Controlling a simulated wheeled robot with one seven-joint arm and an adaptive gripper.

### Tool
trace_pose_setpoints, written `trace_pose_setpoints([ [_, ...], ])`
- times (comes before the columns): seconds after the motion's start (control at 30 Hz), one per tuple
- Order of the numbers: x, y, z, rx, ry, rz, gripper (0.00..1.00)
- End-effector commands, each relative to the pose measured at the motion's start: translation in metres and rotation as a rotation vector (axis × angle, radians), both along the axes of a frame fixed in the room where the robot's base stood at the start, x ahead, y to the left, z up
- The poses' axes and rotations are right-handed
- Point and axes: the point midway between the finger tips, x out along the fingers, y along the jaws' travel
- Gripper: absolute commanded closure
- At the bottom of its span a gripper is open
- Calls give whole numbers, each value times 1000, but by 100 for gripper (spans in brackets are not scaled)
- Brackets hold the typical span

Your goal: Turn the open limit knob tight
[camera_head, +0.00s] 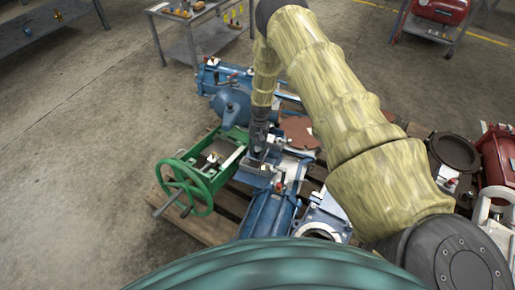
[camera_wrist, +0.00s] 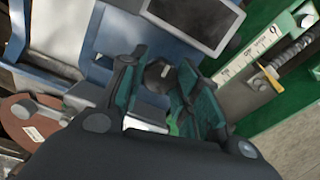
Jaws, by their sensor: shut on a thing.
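My gripper (camera_wrist: 160,92) points down at the blue machine, with a teal-padded finger on either side of a round dark knob (camera_wrist: 158,74). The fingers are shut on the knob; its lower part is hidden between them. I cannot read any label that tells whether it is the open limit knob. In the head view my gripper (camera_head: 262,147) is at the blue machine (camera_head: 265,173), just right of the green frame, and the knob is hidden there.
A green frame with a handwheel (camera_head: 187,188) stands close on the left; its scale (camera_wrist: 248,55) and threaded rod show in the wrist view. A brown disc (camera_head: 298,130) and other blue machines crowd the pallet (camera_head: 212,228). Open floor (camera_head: 75,150) lies left.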

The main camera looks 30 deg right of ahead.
Motion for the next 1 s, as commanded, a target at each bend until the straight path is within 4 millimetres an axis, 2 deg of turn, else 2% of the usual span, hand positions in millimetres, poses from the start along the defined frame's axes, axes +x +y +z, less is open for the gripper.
trace_pose_setpoints([
  [0.4,0,-1,0,-1,0,-5,92],
  [0.43,0,-1,0,-1,0,-5,62],
  [0.53,0,-1,0,-1,0,-5,46],
  [0.83,0,0,0,0,0,-4,46],
  [1.0,2,-1,10,-1,-2,-4,46],
])
